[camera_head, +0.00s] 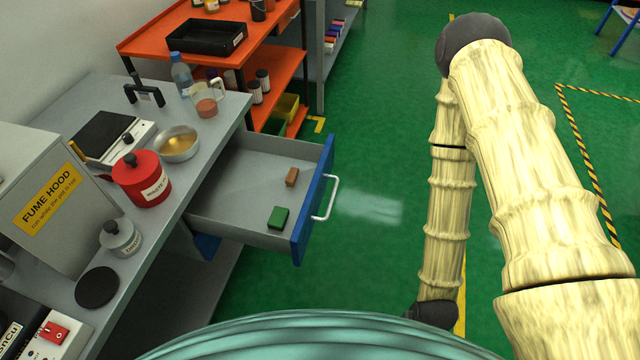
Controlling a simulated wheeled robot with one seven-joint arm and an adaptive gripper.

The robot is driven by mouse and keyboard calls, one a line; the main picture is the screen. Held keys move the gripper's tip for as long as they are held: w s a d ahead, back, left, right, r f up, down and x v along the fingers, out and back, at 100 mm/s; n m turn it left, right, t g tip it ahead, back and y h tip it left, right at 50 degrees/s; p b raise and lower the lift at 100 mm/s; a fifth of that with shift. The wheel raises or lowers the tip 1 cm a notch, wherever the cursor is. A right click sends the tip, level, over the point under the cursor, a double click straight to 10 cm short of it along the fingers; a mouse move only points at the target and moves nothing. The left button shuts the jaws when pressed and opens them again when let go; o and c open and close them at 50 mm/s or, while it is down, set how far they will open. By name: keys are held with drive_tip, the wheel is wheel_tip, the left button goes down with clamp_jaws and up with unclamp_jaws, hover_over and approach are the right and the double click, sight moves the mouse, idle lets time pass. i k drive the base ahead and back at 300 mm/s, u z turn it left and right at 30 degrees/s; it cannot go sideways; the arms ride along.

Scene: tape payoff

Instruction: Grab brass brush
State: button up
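I cannot make out a brass brush for certain. An open grey drawer with a blue front (316,200) holds a small brown block (292,177) and a green block (278,217), apart from each other. The brown block is too small to tell whether it is a brush. My arm, in a pale yellow sleeve, rises at the right, bends at a dark joint and comes down right of the drawer, apart from it. Its lower end goes behind my teal body at the bottom edge, and my gripper is not visible.
The grey bench (207,150) carries a red pot (141,182), a metal bowl with golden contents (179,143), a beaker (206,100) and a bottle (181,72). An orange shelf cart (150,43) stands behind. The green floor right of the drawer is clear.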

sight(293, 175)
drive_tip(key=u, duration=0.35)
drive_tip(key=k, duration=0.8)
drive_tip(key=u, duration=0.8)
